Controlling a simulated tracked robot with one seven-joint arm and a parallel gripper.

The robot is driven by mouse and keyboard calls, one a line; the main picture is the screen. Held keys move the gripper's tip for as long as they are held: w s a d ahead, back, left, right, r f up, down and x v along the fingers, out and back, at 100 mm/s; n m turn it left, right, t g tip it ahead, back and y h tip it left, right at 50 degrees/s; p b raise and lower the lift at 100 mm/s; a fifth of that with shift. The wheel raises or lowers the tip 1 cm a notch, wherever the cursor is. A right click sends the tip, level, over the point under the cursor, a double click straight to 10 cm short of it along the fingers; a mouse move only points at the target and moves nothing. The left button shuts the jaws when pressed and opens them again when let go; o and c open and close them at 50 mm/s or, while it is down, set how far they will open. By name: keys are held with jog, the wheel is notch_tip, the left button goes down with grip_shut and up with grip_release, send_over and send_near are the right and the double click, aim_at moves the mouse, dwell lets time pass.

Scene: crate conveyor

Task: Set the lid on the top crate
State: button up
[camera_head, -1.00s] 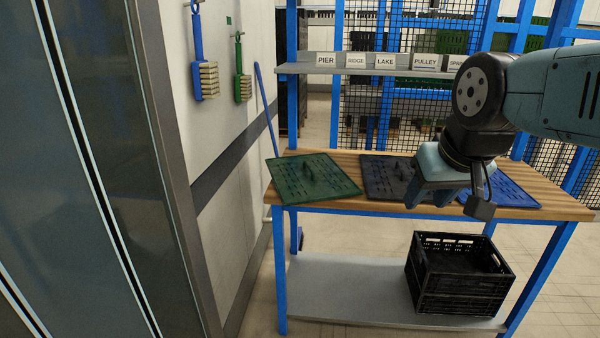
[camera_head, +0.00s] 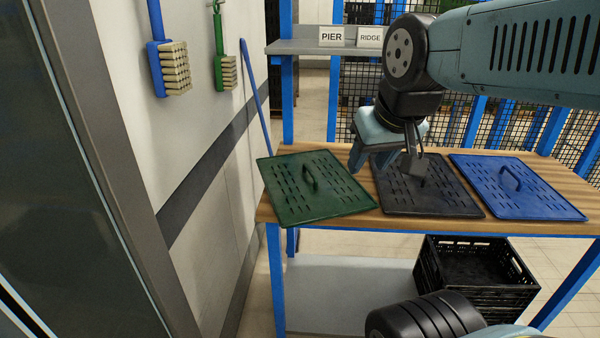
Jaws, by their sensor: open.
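Three flat lids with raised handles lie on the wooden bench top: a green lid (camera_head: 316,186) at the left, a black lid (camera_head: 425,188) in the middle and a blue lid (camera_head: 516,188) at the right. The green lid juts over the bench's front edge. A black crate (camera_head: 476,273) stands open on the lower shelf; whether it is one crate or a stack is unclear. My gripper (camera_head: 383,168) is open and empty, pointing down in front of the black lid and right of the green one. It hides part of the black lid.
The bench (camera_head: 345,222) has blue legs and a grey lower shelf (camera_head: 330,290). A label shelf (camera_head: 300,46) reads PIER and RIDGE. Brushes (camera_head: 170,68) hang on the left wall. A grey-framed glass panel (camera_head: 60,150) fills the left. Blue-framed mesh stands behind.

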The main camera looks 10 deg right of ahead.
jog(key=shift+w+d, duration=0.15)
jog(key=shift+d, duration=0.05)
jog(key=shift+w, duration=0.1)
send_over(310, 170)
jog(key=s, duration=0.3)
jog(key=shift+n, duration=0.4)
notch_tip(310, 170, down, 18)
jog(key=shift+a+r, duration=0.1)
jog(key=shift+s+x, duration=0.15)
jog(key=shift+x, duration=0.95)
jog(key=shift+s+x, duration=0.1)
jog(key=shift+x, duration=0.95)
jog(key=shift+d+x, duration=0.2)
jog(key=shift+x, duration=0.95)
grip_shut()
